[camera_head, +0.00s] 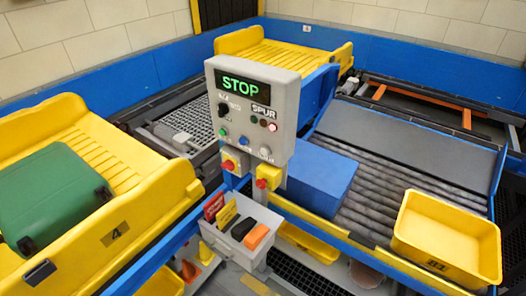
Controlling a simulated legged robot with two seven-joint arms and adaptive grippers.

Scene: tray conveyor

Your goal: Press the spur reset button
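A grey control box (247,92) stands upright on a post in the middle of the view. Its display (242,86) reads STOP in green, and a label below reads SPUR (261,109). On its face are a black knob (224,110), a green button (222,131), a blue button (243,140) and a whitish button (265,151). Small round lamps or buttons sit under the SPUR label; one looks lit red (272,128). The small lettering is unreadable, so I cannot tell which button is the spur reset. Neither of my grippers shows.
A blue box (320,185) and yellow tray (448,238) rest on rollers at right. A green case (55,200) lies in a yellow tray (150,190) at left.

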